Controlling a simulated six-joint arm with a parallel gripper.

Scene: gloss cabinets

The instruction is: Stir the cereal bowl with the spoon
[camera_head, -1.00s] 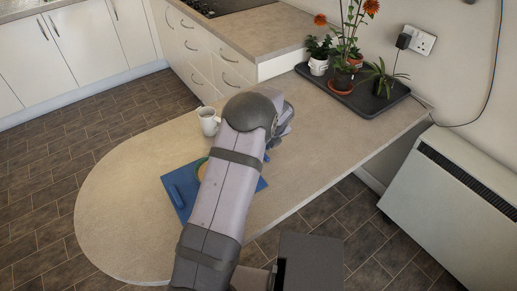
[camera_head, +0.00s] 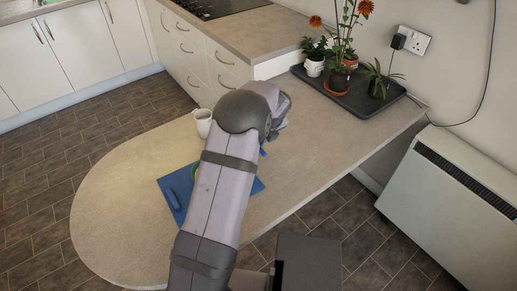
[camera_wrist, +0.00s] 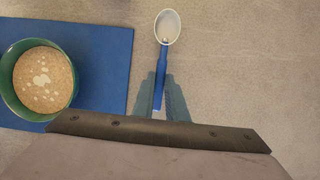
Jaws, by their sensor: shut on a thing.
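In the wrist view, my gripper (camera_wrist: 161,95) is shut on the blue handle of a spoon (camera_wrist: 167,27). The spoon's pale oval head points away from the jaws, over bare worktop. A green bowl (camera_wrist: 17,99) filled with tan cereal and some pale pieces stands on a blue mat (camera_wrist: 105,68), to the left of the gripper and apart from the spoon. In the head view my arm covers most of the bowl, the spoon and the fingers. The blue mat (camera_head: 177,196) shows on both sides of the arm.
A white mug (camera_head: 203,122) stands just beyond the mat. A dark tray (camera_head: 345,97) with several potted plants sits at the back right of the worktop (camera_head: 120,215). The rounded left end of the worktop is clear. A white heater (camera_head: 450,205) stands right of it.

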